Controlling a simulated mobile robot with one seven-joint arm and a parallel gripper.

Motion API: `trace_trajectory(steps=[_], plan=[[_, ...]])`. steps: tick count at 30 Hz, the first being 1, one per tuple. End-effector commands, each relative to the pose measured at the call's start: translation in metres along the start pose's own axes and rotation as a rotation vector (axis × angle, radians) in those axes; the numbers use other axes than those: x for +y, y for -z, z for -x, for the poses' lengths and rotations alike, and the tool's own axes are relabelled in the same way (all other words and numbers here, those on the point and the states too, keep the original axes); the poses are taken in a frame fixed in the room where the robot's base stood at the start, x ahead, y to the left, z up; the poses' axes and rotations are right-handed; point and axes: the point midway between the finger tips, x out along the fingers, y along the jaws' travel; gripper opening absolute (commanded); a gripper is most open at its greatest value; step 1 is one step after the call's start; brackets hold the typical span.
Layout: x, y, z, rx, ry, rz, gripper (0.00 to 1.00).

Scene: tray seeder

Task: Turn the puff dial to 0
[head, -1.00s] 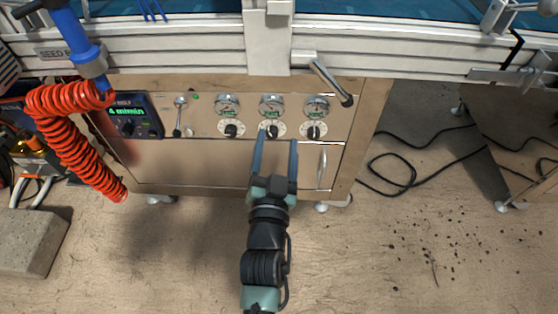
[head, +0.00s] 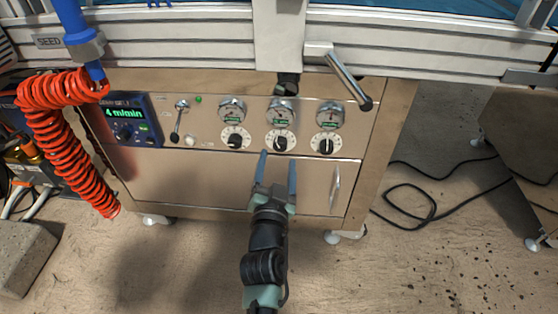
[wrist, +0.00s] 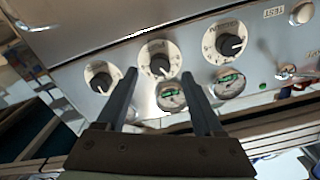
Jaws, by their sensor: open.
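Three white round dials with black knobs sit in a row on the steel panel: a left dial (head: 235,140), a middle dial (head: 281,143) and a right dial (head: 326,146). Their labels are too small to read surely, so I cannot tell which is the puff dial. My gripper (head: 277,158) is open and empty, its fingertips just below the middle dial in the head view. The wrist view shows the panel upside down, with the middle dial (wrist: 160,61) between the fingers (wrist: 159,77), the right dial (wrist: 101,77) at left and the left dial (wrist: 226,43) at right.
Round gauges (head: 281,112) sit above the dials. A crank handle (head: 345,80) juts out above the right gauge. A blue display box (head: 128,120) and a toggle lever (head: 179,120) are at left, beside a red coiled hose (head: 60,130). A door handle (head: 335,190) is below right.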

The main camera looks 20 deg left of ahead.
Motion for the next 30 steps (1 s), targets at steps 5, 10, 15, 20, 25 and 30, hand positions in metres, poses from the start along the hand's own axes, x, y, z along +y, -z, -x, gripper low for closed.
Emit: trace_trajectory(steps=[5,10,15,20,25,30], plan=[[0.001,-0.002,-0.023,0.001,0.001,0.002,0.69],[0.0,-0.001,-0.035,0.001,0.001,0.0,0.69],[-0.001,0.0,-0.038,0.0,0.0,0.0,0.69],[0.0,0.001,-0.038,0.0,0.0,0.0,0.69],[0.0,0.001,-0.038,0.0,0.0,0.0,0.44],[0.0,0.001,-0.037,0.001,0.0,0.0,0.13]])
